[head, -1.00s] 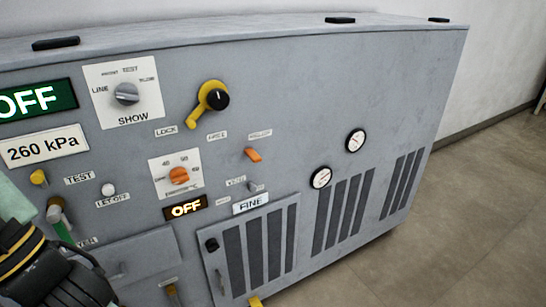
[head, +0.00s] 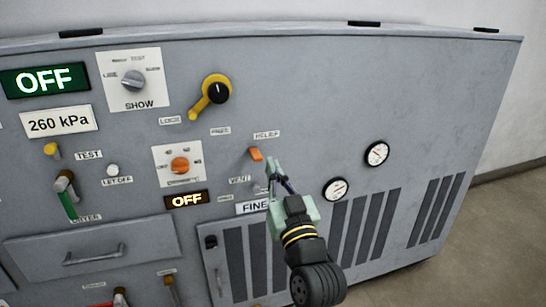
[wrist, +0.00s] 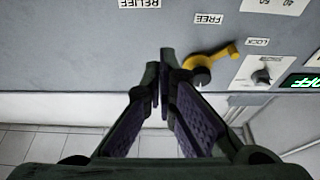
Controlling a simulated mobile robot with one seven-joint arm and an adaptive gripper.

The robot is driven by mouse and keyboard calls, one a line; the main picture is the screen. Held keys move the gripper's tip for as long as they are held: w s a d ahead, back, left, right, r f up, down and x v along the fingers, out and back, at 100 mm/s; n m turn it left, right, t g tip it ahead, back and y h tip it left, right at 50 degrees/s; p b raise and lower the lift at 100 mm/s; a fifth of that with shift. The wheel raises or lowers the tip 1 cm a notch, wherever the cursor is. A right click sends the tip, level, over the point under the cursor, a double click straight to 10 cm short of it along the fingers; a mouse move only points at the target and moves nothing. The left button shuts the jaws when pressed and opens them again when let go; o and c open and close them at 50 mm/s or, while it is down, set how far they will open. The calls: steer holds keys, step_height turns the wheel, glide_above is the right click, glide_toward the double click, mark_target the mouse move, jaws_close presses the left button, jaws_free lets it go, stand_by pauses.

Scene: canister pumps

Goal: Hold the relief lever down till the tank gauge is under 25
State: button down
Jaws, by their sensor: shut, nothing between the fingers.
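The relief lever (head: 255,153) is a small orange lever under the RELIEF label (head: 267,135) on the grey panel. My gripper (head: 273,165) is shut and empty just right of and below the lever in the head view; I cannot tell whether it touches it. In the wrist view my shut fingertips (wrist: 160,58) show with the inverted RELIEF label (wrist: 140,3) above, and the lever is not visible. Two round white gauges (head: 376,153) and (head: 335,189) sit to the right. Their needles are too small to read, and I cannot tell which is the tank gauge. A plate reads 260 kPa (head: 59,122).
A yellow lock handle (head: 212,95) stands out above left of the lever. An orange knob (head: 180,165) and a lit OFF sign (head: 187,200) are left of my gripper. A green-handled lever (head: 67,195) sits farther left.

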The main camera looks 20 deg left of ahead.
steer(key=shift+a, duration=0.15)
step_height(320, 180, up, 4)
steer(key=p, duration=0.3)
glide_above(256, 154)
steer(key=s+d, duration=0.3)
step_height(256, 154, down, 5)
steer(key=shift+a+r, duration=0.15)
